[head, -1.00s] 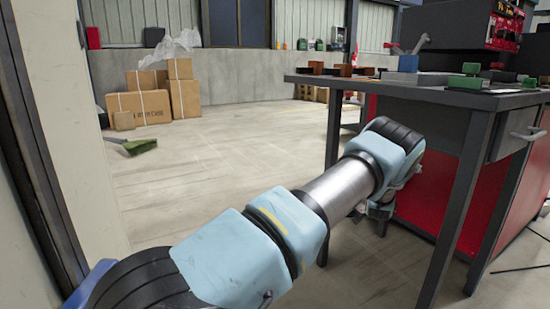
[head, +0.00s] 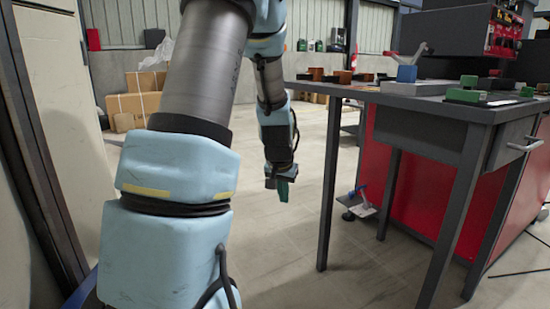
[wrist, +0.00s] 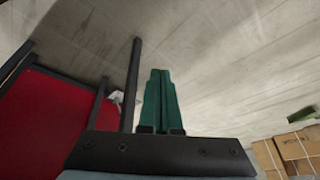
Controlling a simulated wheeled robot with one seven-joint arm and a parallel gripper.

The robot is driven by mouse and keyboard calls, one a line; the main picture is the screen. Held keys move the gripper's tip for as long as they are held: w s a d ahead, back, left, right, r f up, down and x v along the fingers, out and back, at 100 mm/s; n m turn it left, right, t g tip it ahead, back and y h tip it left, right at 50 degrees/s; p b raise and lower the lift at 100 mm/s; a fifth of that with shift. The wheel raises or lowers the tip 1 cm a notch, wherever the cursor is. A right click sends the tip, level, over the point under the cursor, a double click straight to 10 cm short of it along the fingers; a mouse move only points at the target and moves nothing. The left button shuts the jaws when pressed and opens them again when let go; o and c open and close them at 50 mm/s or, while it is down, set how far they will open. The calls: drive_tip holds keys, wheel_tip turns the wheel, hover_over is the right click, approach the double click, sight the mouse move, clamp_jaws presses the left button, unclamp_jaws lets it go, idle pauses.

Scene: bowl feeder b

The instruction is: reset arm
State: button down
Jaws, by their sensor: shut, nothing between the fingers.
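My gripper (head: 283,188) hangs fingers-down at the end of my raised arm, left of the workbench (head: 450,108), over open floor. In the wrist view its green fingers (wrist: 159,100) are together with nothing between them. The gripper touches nothing that I can see.
A red panel (head: 420,190) is under the bench. Cardboard boxes (head: 133,104) stand at the back left. Floor between is clear.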

drive_tip(key=s+a+r+n+g+p, duration=0.1)
drive_tip(key=s+a+r+n, duration=0.15)
drive_tip(key=s+a, duration=0.45)
drive_tip(key=s+a+r+n+g+p, duration=0.1)
drive_tip(key=s+a+r+g, duration=0.15)
drive_tip(key=s, duration=0.95)
wheel_tip(320, 180, up, 37)
drive_tip(key=p, duration=3.7)
drive_tip(key=shift+w+d+t+y, duration=0.15)
drive_tip(key=shift+w+t+y, duration=0.15)
drive_tip(key=shift+t+y, duration=0.15)
